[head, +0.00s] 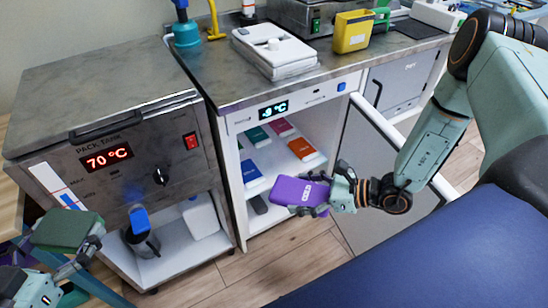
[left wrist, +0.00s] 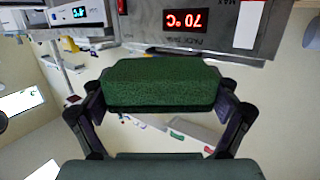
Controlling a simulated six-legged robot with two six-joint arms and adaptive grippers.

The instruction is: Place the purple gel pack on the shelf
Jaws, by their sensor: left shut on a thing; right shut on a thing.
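The purple gel pack (head: 296,191) is held by my right gripper (head: 328,194), whose fingers close on its right end. The pack is in front of the open cold cabinet, at its right side, roughly level and apart from the shelf as far as I can tell. The cabinet's shelf (head: 272,160) carries several flat packs: blue, green, pink and orange. My left gripper (head: 75,252) is shut on a dark green block (head: 66,230), low at the left of the head view. The block's rough green face fills the middle of the left wrist view (left wrist: 162,85), between both fingers.
The cabinet door (head: 385,140) stands open to the right. The pack tank (head: 115,150), reading 70 °C, stands left of the cabinet. A white box (head: 275,50) and yellow bin (head: 353,31) sit on the counter. A blue padded couch (head: 440,265) fills the lower right.

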